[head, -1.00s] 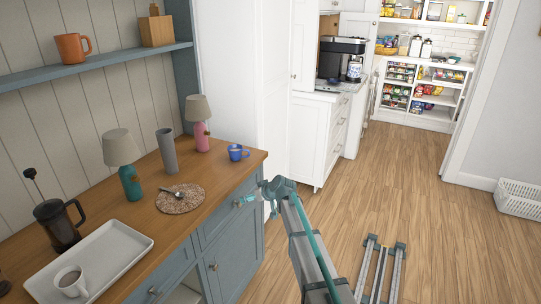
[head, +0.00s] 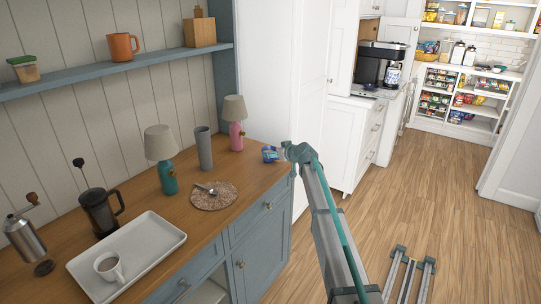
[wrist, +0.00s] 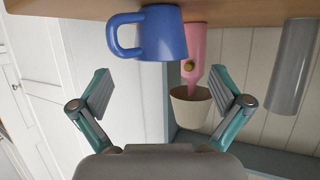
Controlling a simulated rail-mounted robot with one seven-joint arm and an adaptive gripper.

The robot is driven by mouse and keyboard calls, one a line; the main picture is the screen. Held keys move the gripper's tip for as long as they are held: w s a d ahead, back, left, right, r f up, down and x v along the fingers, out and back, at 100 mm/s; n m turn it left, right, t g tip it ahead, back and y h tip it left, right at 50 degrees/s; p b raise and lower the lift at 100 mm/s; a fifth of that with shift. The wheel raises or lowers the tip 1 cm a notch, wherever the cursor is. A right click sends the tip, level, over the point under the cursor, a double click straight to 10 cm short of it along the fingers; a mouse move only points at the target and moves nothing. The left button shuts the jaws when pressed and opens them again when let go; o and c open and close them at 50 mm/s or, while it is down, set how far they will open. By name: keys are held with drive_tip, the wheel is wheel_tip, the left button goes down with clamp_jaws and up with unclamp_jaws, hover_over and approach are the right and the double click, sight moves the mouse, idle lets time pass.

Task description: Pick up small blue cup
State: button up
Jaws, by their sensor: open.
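The small blue cup (head: 269,154) stands near the right end of the wooden counter, partly covered by my gripper (head: 284,152) in the head view. In the wrist view the picture is upside down, and the blue cup (wrist: 162,34) hangs from the counter at the top, handle to the left. My gripper (wrist: 163,78) is open and empty, its two fingers spread wider than the cup. The cup lies just beyond the fingertips, roughly centred between them. I see no contact.
Behind the cup stand a pink lamp (head: 236,134) and a grey cylinder (head: 204,148). A teal lamp (head: 168,176), a round mat (head: 214,202) and a white tray (head: 150,232) lie further left. A white cabinet wall (head: 280,70) rises beyond the counter's end.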

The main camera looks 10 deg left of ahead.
sight(266, 150)
drive_tip(key=p+x, duration=0.2)
drive_tip(key=x, duration=0.3)
drive_tip(key=shift+w, duration=0.1)
drive_tip(key=shift+w+a+f, duration=0.15)
drive_tip(key=shift+a+f, duration=0.05)
drive_tip(key=shift+a, duration=0.05)
drive_tip(key=shift+c, duration=0.3)
drive_tip(key=c, duration=1.3)
